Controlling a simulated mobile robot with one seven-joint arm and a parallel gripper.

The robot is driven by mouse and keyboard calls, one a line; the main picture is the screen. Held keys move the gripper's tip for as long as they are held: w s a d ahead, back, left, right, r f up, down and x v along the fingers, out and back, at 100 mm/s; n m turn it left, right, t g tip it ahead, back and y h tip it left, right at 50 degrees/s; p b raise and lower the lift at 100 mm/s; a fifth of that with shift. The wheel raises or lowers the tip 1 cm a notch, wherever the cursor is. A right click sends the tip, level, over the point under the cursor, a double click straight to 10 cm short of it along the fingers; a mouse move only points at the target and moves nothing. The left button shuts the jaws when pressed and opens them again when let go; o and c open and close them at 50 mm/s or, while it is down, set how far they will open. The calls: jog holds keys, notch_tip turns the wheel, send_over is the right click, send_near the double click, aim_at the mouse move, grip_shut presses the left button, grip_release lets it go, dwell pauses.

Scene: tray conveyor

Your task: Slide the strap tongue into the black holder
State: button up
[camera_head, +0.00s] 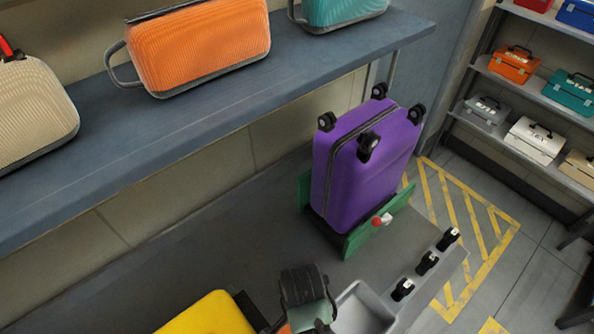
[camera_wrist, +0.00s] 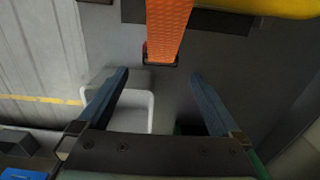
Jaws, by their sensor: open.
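An orange strap (camera_wrist: 168,25) runs in from the top of the wrist view. Its end, the likely tongue (camera_wrist: 160,59), is dark with a little red and lies just beyond my fingertips. My gripper (camera_wrist: 158,73) is open, its two blue fingers spread on either side below this end, with nothing between them. Three small black holders (camera_head: 427,263) stand in a row on the grey ledge at the right in the head view; I cannot tell which is the task's holder. In the head view, my dark wrist covers the strap's end.
A yellow case (camera_head: 207,315) lies at the bottom, also in the wrist view (camera_wrist: 290,8). A white-grey bin (camera_head: 360,312) is beside my wrist. A purple suitcase (camera_head: 360,175) stands between green plates (camera_head: 362,232) with a red knob (camera_head: 377,221). A blue-grey shelf (camera_head: 200,115) holds bags.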

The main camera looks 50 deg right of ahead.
notch_tip(320, 180, down, 9)
jog(key=shift+f, duration=0.2)
dwell(0.3)
jog(key=c, duration=1.3)
jog(key=shift+r, duration=0.1)
jog(key=shift+r, duration=0.1)
jog(key=shift+r+p, duration=2.45)
jog(key=shift+p, duration=0.3)
notch_tip(320, 180, up, 4)
jog(key=p, duration=0.4)
